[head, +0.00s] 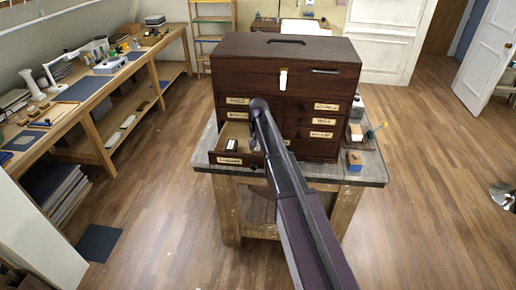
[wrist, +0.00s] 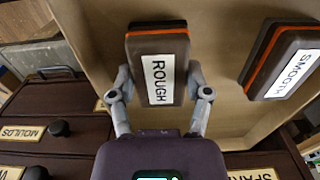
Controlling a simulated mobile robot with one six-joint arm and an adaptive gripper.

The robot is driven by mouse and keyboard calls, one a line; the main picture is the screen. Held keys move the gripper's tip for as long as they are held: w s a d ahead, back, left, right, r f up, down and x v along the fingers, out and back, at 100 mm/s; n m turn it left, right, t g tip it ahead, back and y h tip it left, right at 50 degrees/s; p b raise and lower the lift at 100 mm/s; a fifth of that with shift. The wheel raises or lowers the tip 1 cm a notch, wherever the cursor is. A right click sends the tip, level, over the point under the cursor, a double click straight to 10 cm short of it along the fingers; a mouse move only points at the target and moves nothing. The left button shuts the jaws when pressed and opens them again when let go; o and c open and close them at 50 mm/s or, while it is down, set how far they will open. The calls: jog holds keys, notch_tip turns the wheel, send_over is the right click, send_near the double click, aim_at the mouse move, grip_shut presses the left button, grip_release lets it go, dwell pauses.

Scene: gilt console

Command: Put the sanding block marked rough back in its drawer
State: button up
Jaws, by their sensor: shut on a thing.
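The dark sanding block marked ROUGH (wrist: 152,42), with an orange stripe, is between the fingers of my gripper (wrist: 159,78) in the wrist view. My gripper is shut on its sides. Behind it is the pale inside of the open drawer (wrist: 218,100); I cannot tell whether the block touches the drawer floor. A second block marked SMOOTH (wrist: 285,62) lies tilted in the same drawer, apart from the rough one. In the head view, the open drawer (head: 216,157) is at the lower left of the dark wooden chest (head: 250,75).
The chest stands on a grey-topped workbench (head: 345,175). Its other labelled drawers are closed. A long bench (head: 165,45) with tools runs along the left wall. The wooden floor around is mostly clear.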

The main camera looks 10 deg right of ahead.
jog(key=shift+f, duration=0.2)
jog(key=o, duration=1)
jog(key=shift+r, duration=0.2)
notch_tip(320, 180, up, 12)
jog(key=p, duration=1.2)
jog(key=s+n, duration=0.1)
jog(key=s, duration=0.8)
jog(key=s+n, duration=0.1)
jog(key=s, duration=0.9)
jog(key=s+n, duration=0.1)
jog(key=s, duration=0.9)
jog(key=shift+s+n, duration=0.1)
jog(key=shift+n, duration=0.2)
